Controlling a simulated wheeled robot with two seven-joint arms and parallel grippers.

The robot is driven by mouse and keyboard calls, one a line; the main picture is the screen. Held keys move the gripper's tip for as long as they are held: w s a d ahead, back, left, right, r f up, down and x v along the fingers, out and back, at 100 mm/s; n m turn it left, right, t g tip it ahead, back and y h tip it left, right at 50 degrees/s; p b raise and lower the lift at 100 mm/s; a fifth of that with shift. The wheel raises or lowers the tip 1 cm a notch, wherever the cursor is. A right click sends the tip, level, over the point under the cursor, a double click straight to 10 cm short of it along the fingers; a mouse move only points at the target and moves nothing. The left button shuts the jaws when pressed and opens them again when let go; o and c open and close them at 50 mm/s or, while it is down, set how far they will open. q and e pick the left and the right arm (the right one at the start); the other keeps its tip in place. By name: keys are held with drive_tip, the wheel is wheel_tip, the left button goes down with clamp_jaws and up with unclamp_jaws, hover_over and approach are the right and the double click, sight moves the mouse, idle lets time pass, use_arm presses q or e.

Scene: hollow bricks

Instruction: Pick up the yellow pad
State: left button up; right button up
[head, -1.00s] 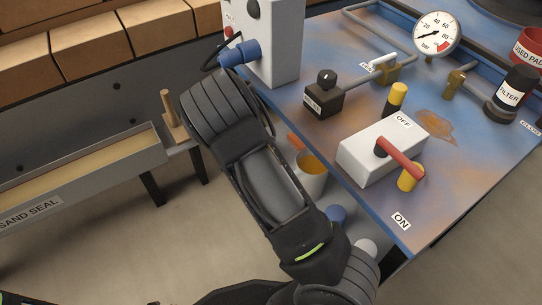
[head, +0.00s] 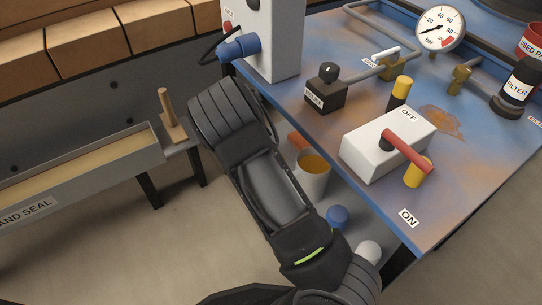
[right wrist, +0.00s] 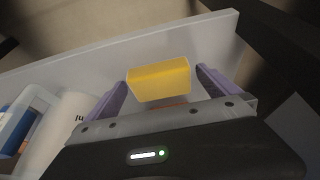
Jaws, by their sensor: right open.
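The yellow pad (right wrist: 160,81) is a small block in the right wrist view, in front of a pale grey-white panel. My right gripper (right wrist: 161,78) is open, with one purple finger at each side of the pad. A small gap shows on each side, and I cannot tell whether either finger touches it. The pad's lower edge is close to the gripper's grey palm bar, with a thin orange-brown strip between them. I do not see the yellow pad in the head view. My left gripper is in neither view.
In the right wrist view, a white cylinder (right wrist: 62,125) and a blue item (right wrist: 18,128) stand to the left.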

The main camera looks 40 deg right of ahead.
drive_tip(key=shift+c, duration=0.4)
drive_tip(key=c, duration=1.2)
drive_tip(key=shift+r, duration=0.15)
drive_tip(key=shift+r+p, duration=0.55)
drive_tip(key=p+v, duration=0.1)
drive_tip(key=v, duration=0.1)
drive_tip(key=shift+a+r+p, duration=0.15)
drive_tip(key=shift+r+p, duration=0.15)
drive_tip(key=shift+p, duration=0.1)
drive_tip(key=w+a+p, duration=0.1)
drive_tip(key=a+p, duration=0.3)
drive_tip(key=a, duration=1.3)
drive_tip(key=shift+w+f, duration=0.2)
drive_tip(key=shift+w, duration=0.2)
drive_tip(key=shift+d, duration=0.1)
